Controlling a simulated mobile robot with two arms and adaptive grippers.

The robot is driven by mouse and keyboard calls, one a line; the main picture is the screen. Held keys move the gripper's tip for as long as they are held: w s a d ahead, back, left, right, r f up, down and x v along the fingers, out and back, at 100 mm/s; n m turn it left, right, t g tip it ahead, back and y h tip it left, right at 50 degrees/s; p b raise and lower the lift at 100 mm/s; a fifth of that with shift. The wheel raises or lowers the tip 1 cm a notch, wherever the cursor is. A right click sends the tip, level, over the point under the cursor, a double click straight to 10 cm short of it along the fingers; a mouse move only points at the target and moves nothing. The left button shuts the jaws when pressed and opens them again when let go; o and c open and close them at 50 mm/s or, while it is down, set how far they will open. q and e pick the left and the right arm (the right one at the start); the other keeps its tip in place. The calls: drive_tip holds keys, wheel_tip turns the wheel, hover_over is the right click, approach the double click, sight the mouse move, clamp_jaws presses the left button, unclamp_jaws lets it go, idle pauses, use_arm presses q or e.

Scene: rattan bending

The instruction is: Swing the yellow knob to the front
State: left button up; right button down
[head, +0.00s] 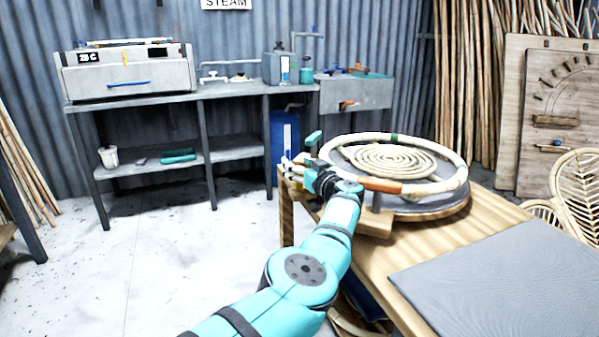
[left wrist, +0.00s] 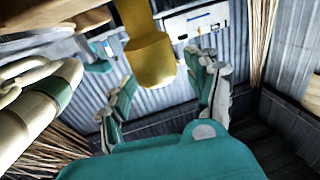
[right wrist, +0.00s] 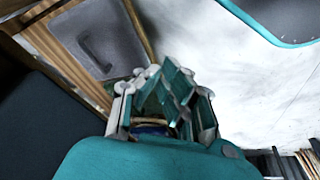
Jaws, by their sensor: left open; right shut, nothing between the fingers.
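The yellow knob (left wrist: 151,62) hangs into the top middle of the left wrist view on a yellow stem. In the picture it lies between the two spread fingers of my left gripper (left wrist: 160,100); no contact shows, and how deep it sits between them is unclear. In the head view my left gripper (head: 300,157) is at the left edge of the round bending form (head: 440,211), and I cannot make out the knob there. My right gripper (right wrist: 165,82) is shut and empty, pointing down over the pale floor in the right wrist view.
A pale rattan ring (head: 452,184) and a coil (head: 388,160) lie on the form, on a wooden bench (head: 385,262). A grey panel (head: 500,280) lies at the front right. A metal side table (head: 235,102) with a steam box (head: 128,75) stands behind. Floor at left is clear.

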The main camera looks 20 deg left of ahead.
use_arm(q)
wheel_tip(320, 180, up, 8)
drive_tip(key=shift+d, duration=0.1)
drive_tip(key=shift+f, duration=0.1)
idle(0.5)
